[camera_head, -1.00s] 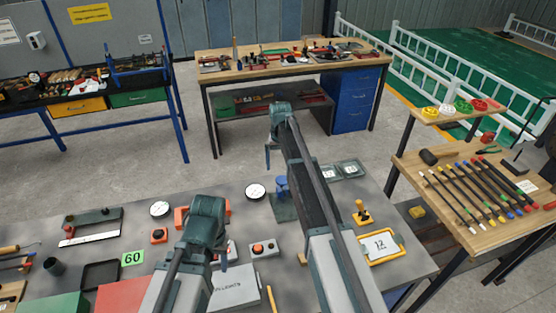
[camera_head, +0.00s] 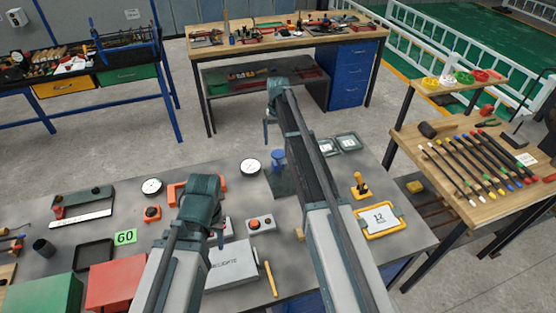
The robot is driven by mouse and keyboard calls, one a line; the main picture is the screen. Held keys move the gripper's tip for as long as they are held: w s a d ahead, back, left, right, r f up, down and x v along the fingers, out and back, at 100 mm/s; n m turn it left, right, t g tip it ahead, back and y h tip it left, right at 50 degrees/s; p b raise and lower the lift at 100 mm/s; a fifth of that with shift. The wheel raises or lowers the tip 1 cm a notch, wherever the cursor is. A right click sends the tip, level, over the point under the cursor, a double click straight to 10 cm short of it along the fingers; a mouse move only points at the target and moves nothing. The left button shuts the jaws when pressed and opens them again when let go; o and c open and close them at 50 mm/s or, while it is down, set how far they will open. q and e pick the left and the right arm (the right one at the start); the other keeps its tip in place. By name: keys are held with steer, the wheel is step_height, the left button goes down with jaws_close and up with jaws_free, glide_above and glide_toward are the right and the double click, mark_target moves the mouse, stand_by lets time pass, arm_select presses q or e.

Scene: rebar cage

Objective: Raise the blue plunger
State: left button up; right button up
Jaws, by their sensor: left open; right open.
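The blue plunger (camera_head: 277,157) stands upright on a dark base plate (camera_head: 283,185) on the grey table. It is just left of my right arm, which covers part of the base plate's right side. My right gripper (camera_head: 267,141) is open, beyond and slightly left of the plunger's top in the head view; its fingers are small and partly hidden by the wrist. I cannot tell its height above the table. My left gripper (camera_head: 217,238) is open and empty, left of and nearer than the plunger, with its fingers mostly hidden by its wrist. Neither gripper visibly touches the plunger.
A round dial (camera_head: 250,167) lies left of the plunger. A grey box with an orange button (camera_head: 261,224), a white case (camera_head: 232,268) and a yellow-framed tray (camera_head: 380,220) are nearer.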

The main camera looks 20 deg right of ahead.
mark_target(278, 153)
arm_select(q)
step_height(278, 153, down, 9)
steer(key=b, duration=0.7)
steer(key=shift+r, duration=0.2)
arm_select(e)
step_height(278, 153, down, 9)
steer(key=shift+r, duration=0.2)
arm_select(q)
steer(key=shift+r, duration=0.1)
arm_select(e)
jaws_close()
steer(key=shift+r, duration=0.1)
